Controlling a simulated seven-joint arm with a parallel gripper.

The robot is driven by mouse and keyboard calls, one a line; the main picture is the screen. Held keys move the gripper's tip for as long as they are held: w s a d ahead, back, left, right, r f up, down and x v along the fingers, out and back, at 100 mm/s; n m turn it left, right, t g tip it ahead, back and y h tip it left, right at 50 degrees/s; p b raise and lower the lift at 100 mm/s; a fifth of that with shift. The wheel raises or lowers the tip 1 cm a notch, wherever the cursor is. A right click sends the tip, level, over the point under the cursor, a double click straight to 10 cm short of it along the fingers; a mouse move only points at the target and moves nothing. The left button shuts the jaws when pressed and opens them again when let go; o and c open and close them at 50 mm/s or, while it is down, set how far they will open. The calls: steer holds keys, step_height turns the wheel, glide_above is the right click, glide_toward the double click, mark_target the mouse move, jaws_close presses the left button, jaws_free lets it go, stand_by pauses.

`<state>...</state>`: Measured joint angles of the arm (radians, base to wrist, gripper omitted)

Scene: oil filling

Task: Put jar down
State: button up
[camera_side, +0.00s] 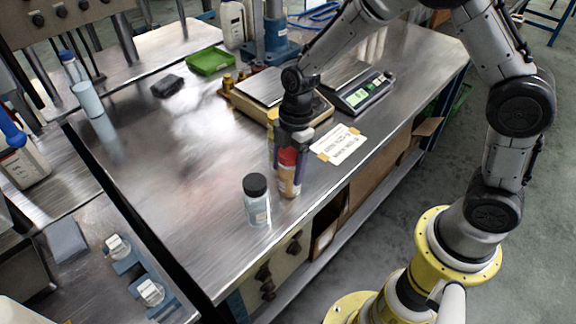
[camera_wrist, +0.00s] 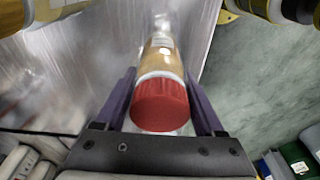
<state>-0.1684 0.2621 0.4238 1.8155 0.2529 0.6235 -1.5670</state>
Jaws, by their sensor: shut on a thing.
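A jar (camera_side: 290,181) with a red lid and amber contents is upright at the front edge of the metal table (camera_side: 180,215) in the side view. My gripper (camera_side: 293,160) is above the table and shut on this jar from above, around its upper part. In the wrist view the jar (camera_wrist: 160,85) lies between the two purple fingers of my gripper (camera_wrist: 160,100), red lid nearest the camera. Whether the jar's base touches the table I cannot tell.
A clear jar with a black lid (camera_side: 257,200) stands just left of the held jar. A labelled card (camera_side: 339,144) lies to the right, with scales (camera_side: 361,92) behind it. The table's left middle is clear.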

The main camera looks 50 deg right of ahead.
steer(key=shift+f, duration=0.1)
steer(key=shift+f, duration=0.1)
steer(key=o, duration=1.5)
